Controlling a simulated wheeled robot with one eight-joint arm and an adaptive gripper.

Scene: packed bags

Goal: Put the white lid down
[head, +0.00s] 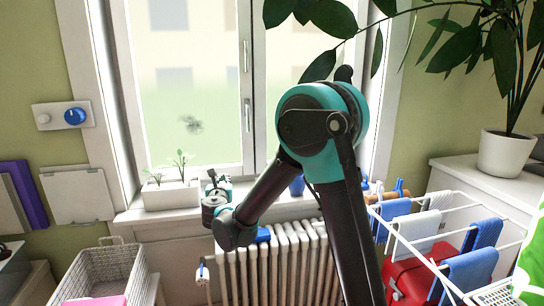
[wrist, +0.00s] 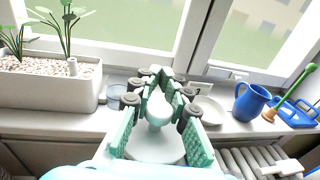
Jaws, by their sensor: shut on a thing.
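The white lid (wrist: 157,149), a round disc with a knob, is in the wrist view, close below my gripper (wrist: 160,100). My gripper's green fingers are shut on its knob. Whether the lid touches anything beneath it is hidden. In the head view my gripper (head: 216,182) is at the windowsill, just right of the white planter (head: 172,195); the lid cannot be made out there.
On the sill in the wrist view, a clear glass (wrist: 116,96) stands left of the fingers. A white dish (wrist: 212,110), a blue jug (wrist: 251,101) and a blue dustpan (wrist: 298,113) are to the right. The radiator (head: 270,270) is below.

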